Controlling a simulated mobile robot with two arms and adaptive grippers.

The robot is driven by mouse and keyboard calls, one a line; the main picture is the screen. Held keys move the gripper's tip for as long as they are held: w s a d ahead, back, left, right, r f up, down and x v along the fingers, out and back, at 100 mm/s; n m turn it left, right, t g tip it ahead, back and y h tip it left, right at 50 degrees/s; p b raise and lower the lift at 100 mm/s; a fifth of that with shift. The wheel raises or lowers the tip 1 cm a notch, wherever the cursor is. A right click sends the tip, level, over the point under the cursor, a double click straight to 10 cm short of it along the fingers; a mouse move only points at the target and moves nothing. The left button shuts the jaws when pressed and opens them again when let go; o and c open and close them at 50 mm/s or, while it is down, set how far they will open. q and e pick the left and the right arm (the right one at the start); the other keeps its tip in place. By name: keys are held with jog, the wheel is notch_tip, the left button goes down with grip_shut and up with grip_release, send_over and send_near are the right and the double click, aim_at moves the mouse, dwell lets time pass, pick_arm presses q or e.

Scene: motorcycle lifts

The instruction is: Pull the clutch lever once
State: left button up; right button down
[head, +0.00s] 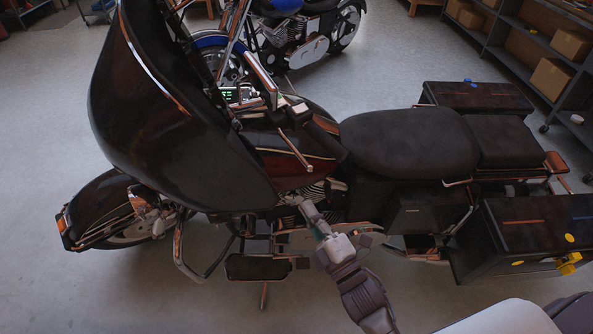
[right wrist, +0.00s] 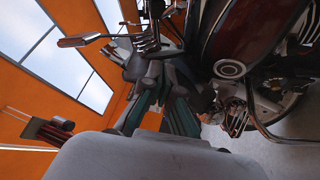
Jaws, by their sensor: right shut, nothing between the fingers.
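The motorcycle (head: 405,145) stands with its front to the left. A thin lever-like bar (head: 297,152) hangs on the near side of its handlebar; I cannot tell for certain whether it is the clutch lever. My right gripper (head: 294,202) is low beside the engine, below the tank and apart from that bar. In the right wrist view, the right gripper (right wrist: 158,82) is shut and empty, its fingers dark with green parts. A slim bar with a flat end (right wrist: 80,41) shows beyond it, upper left. My left gripper is not in view.
The large dark fairing (head: 165,120) fills the left side. A near saddlebag (head: 500,235) stands at the right. A blue motorcycle (head: 295,35) is behind. Shelves with boxes (head: 550,78) are at the back right. The floor at the lower left is clear.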

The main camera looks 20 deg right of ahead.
jog(key=p, duration=0.3)
send_near(293, 145)
jog(key=shift+w+a, duration=1.15)
jog(key=shift+w, duration=0.75)
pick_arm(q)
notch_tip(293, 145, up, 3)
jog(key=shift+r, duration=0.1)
pick_arm(e)
jog(key=shift+r, duration=0.15)
